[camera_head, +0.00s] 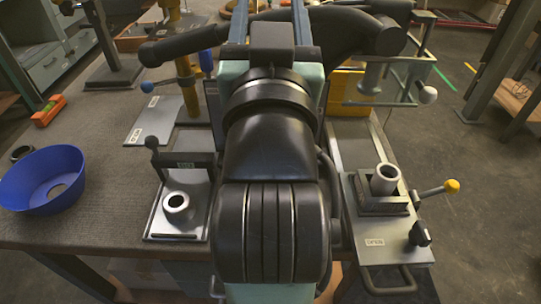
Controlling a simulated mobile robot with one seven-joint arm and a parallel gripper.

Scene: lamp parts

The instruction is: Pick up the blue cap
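A blue bowl-shaped piece (42,182) with a round opening in its bottom lies on the dark table at the left, wide side up. It is the largest blue part in view and may be the blue cap. A small blue cylindrical part (206,61) stands farther back, beside a yellow post and partly hidden. My dark arm fills the middle of the view. I cannot make out my gripper's fingers, and nothing touches the blue bowl-shaped piece.
The dark table (105,215) has free room right of the blue piece. A fixture with a metal ring (176,203) stands beside my arm. Another fixture holding a metal cylinder (385,179) is at the right. An orange level (48,110) and a dark ring (21,153) lie at left.

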